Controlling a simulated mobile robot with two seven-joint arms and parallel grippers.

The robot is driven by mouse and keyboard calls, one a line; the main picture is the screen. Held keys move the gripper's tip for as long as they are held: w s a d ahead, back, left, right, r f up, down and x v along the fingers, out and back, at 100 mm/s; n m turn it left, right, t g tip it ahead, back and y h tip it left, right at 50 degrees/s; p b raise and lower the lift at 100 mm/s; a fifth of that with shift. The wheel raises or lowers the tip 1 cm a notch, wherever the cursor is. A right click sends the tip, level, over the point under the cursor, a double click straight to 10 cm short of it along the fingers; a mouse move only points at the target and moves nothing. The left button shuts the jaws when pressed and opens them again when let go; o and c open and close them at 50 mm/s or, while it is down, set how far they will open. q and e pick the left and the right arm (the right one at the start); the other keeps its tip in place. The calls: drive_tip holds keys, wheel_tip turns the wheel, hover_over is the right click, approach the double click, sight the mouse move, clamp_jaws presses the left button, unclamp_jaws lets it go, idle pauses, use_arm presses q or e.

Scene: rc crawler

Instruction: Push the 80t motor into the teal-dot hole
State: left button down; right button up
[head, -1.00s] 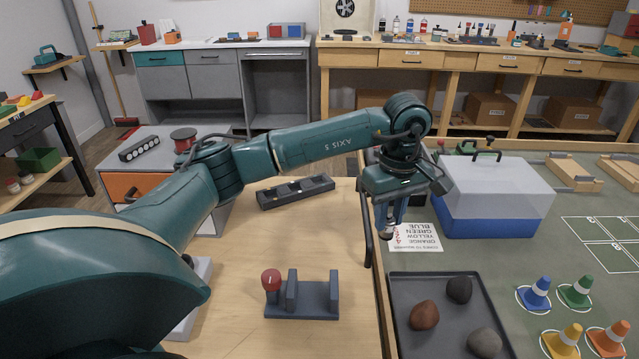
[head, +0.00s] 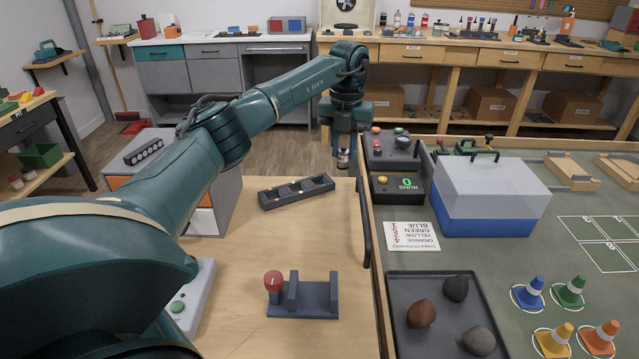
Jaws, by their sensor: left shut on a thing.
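My left gripper (head: 343,152) points down beyond the far edge of the wooden bench, near its right corner. It is shut on a small dark and silver cylinder, which looks like the motor (head: 343,160). A dark tray with several compartments (head: 296,192) lies on the bench, nearer and to the left of the gripper. Small pale marks show on it, but I cannot make out a teal dot or which hole has one. The held motor is apart from this tray. My right gripper is not in view.
A dark fixture with a red-knobbed lever (head: 302,298) stands at the bench front. A black handle rail (head: 364,225) runs along the right edge. The bench middle is clear.

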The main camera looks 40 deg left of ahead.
use_arm(q)
drive_tip(key=a+r+n, duration=0.2)
drive_tip(key=a+n, duration=0.5)
drive_tip(key=n, duration=0.4)
drive_tip(key=f, duration=0.6)
drive_tip(key=f+p, duration=0.1)
drive_tip(key=f, duration=0.3)
drive_tip(key=shift+s+d, duration=0.15)
drive_tip(key=shift+s, duration=0.1)
drive_tip(key=shift+f, duration=0.2)
drive_tip(key=c, duration=1.2)
unclamp_jaws()
wheel_tip(320, 180, up, 12)
drive_tip(key=shift+r, duration=0.2)
